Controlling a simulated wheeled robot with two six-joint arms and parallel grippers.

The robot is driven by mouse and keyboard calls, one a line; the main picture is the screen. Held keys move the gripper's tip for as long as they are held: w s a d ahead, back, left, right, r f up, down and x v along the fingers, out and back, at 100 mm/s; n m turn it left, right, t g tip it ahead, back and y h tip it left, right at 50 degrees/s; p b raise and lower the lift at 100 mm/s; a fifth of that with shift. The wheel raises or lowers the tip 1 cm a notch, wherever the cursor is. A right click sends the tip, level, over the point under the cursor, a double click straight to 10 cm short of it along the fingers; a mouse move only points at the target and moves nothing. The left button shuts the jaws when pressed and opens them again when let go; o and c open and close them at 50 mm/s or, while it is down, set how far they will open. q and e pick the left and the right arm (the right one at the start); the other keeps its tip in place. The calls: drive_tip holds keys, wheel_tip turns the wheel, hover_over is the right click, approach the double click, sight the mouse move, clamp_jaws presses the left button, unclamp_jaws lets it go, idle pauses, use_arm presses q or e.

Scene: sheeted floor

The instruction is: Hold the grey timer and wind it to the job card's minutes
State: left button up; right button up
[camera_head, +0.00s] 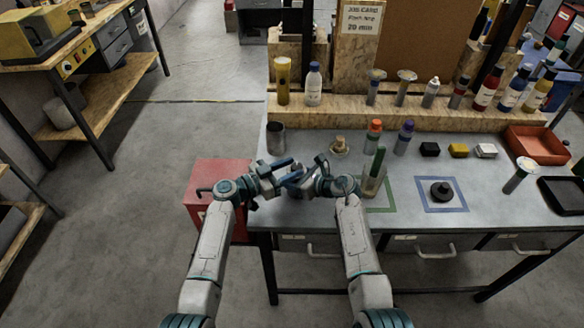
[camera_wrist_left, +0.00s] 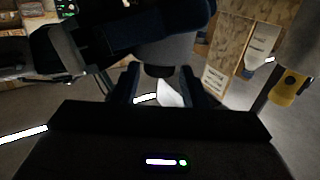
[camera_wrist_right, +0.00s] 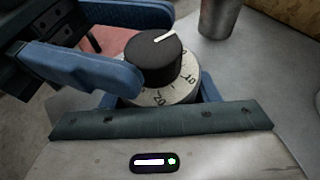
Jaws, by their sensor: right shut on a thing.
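The grey timer shows in the right wrist view as a pale numbered dial (camera_wrist_right: 168,94) under a black knob (camera_wrist_right: 153,60). The knob's white line points to the upper right; "10" and "20" are legible on the dial. My right gripper (camera_head: 306,178) is shut on the timer's body, above the bench's left end. My left gripper (camera_head: 282,170) is open, its blue fingers on either side of the knob; I cannot tell whether they touch it. In the left wrist view the knob (camera_wrist_left: 159,71) is between the fingers. The job card (camera_head: 362,18) reads 20 min.
A metal cup (camera_head: 275,138) and a brass-coloured piece (camera_head: 340,145) stand behind the grippers. A red cabinet (camera_head: 212,180) is at the bench's left. A black disc sits in a blue square (camera_head: 440,207).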

use_arm(q)
drive_tip(key=shift+w+d, duration=0.25)
drive_tip(key=shift+d, duration=0.2)
drive_tip(key=c, duration=0.7)
drive_tip(key=m+g, duration=0.1)
drive_tip(key=m+g+h, duration=0.2)
drive_tip(key=g, duration=0.1)
drive_tip(key=shift+w+a, duration=0.1)
drive_tip(key=shift+w, duration=0.15)
drive_tip(key=shift+w+f+m+g+h, duration=0.15)
drive_tip(key=shift+m+g+h, duration=0.15)
drive_tip(key=shift+m+g, duration=1.4)
drive_tip(key=shift+w+g, duration=0.2)
drive_tip(key=shift+g, duration=1)
drive_tip(key=shift+m+g, duration=0.3)
